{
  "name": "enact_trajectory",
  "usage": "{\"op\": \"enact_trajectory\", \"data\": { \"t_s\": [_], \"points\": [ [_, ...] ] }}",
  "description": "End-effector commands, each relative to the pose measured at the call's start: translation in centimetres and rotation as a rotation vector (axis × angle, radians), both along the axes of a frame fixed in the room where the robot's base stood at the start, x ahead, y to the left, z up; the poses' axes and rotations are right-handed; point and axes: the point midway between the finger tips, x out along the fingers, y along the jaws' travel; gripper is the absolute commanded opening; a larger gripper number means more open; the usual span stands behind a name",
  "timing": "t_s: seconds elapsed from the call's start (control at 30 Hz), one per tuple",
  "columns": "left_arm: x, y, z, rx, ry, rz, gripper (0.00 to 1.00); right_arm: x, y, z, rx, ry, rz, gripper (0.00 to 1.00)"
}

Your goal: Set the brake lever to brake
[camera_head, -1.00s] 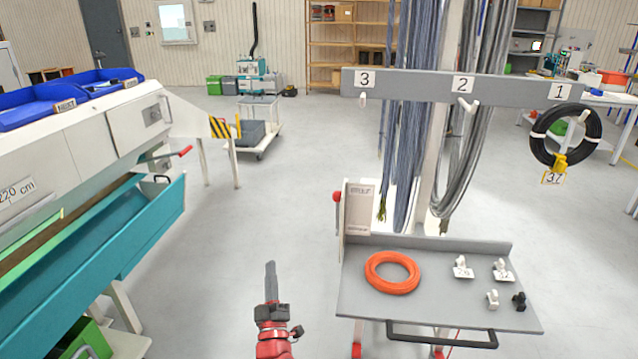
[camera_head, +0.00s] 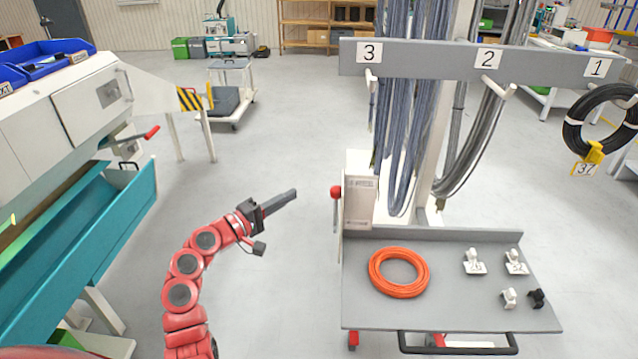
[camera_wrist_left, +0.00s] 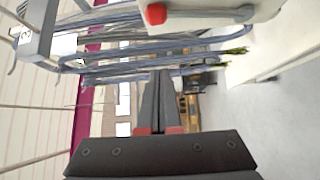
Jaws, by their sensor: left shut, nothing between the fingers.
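The brake lever (camera_head: 337,218) is a thin light lever with a red knob (camera_head: 336,192) at its top. It stands upright on the left side of a white box (camera_head: 360,190) on the reel cart. My left gripper (camera_head: 294,193) is shut and empty. It points right, at about the knob's height in the head view, and is apart from the knob by a small gap. In the left wrist view the red knob (camera_wrist_left: 156,14) shows at the top, beyond the shut fingers (camera_wrist_left: 158,100). My right gripper is not in view.
The cart's grey tray (camera_head: 400,318) holds an orange cable ring (camera_head: 399,272) and several small white and black parts. Hanging cables and a numbered grey bar (camera_head: 425,60) rise above it. A white and teal machine (camera_head: 125,220) stands left. Floor between is clear.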

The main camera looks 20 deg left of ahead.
Motion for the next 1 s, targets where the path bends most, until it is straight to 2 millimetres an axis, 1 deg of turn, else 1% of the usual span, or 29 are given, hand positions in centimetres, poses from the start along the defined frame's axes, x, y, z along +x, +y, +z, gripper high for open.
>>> {"op": "enact_trajectory", "data": {
  "t_s": [0.27, 0.37, 0.47, 0.7, 0.9, 0.97, 1.0],
  "points": [
    [0.0, 0.0, 0.0, 0.001, 0.000, 0.001, 0.00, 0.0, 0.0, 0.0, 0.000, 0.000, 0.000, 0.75],
    [0.4, -0.2, 0.1, 0.000, -0.001, 0.001, 0.00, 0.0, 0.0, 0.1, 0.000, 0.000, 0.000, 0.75],
    [1.3, -0.7, 0.2, 0.000, -0.001, 0.001, 0.00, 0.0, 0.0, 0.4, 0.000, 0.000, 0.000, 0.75],
    [5.3, -2.8, 0.6, 0.000, -0.001, 0.002, 0.00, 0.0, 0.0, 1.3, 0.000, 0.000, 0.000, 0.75],
    [8.2, -4.3, 0.7, 0.000, -0.001, 0.001, 0.00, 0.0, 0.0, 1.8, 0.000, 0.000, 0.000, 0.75],
    [9.0, -4.7, 0.7, -0.001, -0.001, 0.002, 0.00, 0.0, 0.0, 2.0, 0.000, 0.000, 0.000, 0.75],
    [8.8, -5.0, 0.7, 0.001, -0.001, 0.004, 0.00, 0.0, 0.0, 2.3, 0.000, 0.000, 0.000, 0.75]
  ]
}}
